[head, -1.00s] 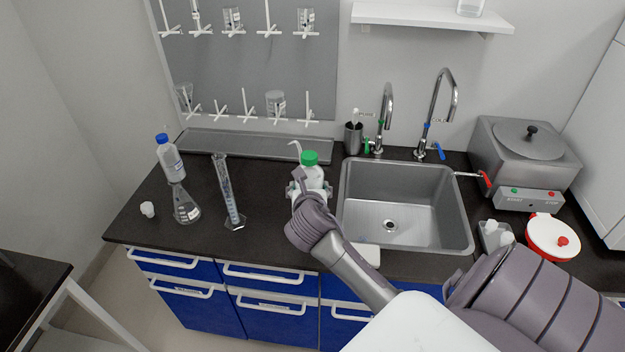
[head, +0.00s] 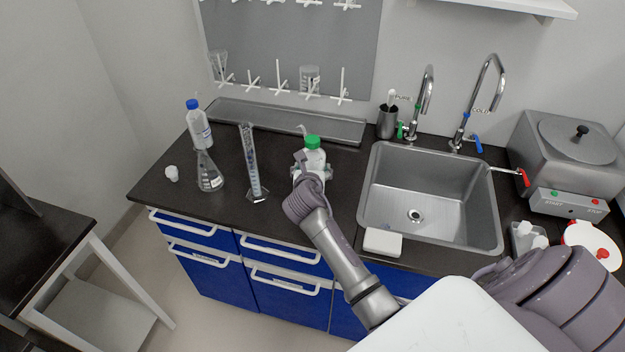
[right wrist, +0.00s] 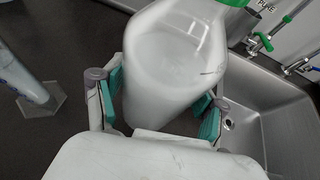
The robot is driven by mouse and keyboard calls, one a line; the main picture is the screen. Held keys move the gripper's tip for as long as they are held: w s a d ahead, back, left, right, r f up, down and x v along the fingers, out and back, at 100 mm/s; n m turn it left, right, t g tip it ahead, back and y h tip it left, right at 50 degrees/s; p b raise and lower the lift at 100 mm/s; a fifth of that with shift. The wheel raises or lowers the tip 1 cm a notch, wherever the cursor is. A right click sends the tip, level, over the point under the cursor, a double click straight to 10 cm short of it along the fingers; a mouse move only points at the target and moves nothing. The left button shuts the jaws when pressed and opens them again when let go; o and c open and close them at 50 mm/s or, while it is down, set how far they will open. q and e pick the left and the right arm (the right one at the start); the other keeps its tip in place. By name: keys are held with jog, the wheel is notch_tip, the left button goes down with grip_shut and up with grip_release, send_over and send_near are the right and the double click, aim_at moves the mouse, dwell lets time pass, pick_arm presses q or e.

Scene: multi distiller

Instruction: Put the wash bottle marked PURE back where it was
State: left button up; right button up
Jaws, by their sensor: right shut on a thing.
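A white wash bottle with a green cap (head: 313,143) and a bent spout stands upright, left of the sink on the dark counter. My right gripper (head: 311,172) is around it, and in the right wrist view its teal pads (right wrist: 160,105) are shut on the sides of the white bottle (right wrist: 175,60). I cannot read a label on this bottle, and whether its base touches the counter is hidden. A second bottle with a blue cap (head: 198,125) stands at the left behind a conical flask. My left gripper is not in view.
The sink (head: 428,195) is close right of the held bottle. A tall measuring cylinder (head: 251,165) and a conical flask (head: 208,172) stand to its left. A metal tray (head: 285,122) runs along the wall behind. A white block (head: 382,242) lies at the sink's front.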

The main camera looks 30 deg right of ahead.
notch_tip(320, 180, down, 3)
jog(key=shift+f, duration=0.15)
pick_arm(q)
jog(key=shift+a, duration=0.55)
pick_arm(e)
jog(key=shift+f, duration=0.2)
jog(key=shift+f, duration=0.1)
jog(key=o, duration=0.8)
jog(key=shift+o, duration=0.2)
